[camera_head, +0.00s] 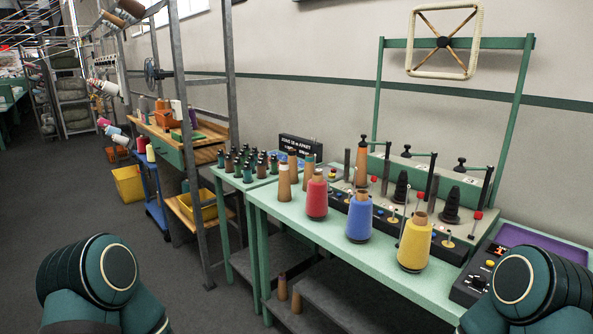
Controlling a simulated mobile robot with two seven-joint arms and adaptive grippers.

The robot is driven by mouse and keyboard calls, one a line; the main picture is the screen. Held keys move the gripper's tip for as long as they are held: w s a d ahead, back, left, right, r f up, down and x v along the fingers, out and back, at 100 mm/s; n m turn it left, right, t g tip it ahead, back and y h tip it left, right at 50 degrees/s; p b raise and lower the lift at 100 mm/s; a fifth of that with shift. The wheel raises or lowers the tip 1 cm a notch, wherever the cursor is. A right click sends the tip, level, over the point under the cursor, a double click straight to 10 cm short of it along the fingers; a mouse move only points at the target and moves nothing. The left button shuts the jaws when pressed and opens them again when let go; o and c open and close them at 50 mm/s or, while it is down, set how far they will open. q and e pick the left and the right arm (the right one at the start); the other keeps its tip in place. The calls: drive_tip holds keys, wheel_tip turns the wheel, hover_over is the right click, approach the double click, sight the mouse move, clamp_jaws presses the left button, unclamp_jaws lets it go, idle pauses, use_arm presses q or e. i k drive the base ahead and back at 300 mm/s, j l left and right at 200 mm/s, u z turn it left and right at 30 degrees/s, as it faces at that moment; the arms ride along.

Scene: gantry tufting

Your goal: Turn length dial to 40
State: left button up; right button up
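A dark control box (468,286) sits at the right end of the green table (300,212). It has small red and yellow buttons and dark knobs on top. My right arm covers part of its right side. I cannot make out a dial labelled for length or any number on it. A winding machine (428,177) with black posts, red knobs and a dark front panel stands along the back of the table. Only rounded teal links of my two arms show, at the lower left and lower right. Neither gripper is in view.
Red (317,197), blue (359,218) and yellow (415,245) thread cones stand along the table's front. A green frame (455,43) rises behind. A smaller table (237,181) with several dark spools adjoins at left.

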sight(479, 280)
drive_tip(key=z, duration=1.35)
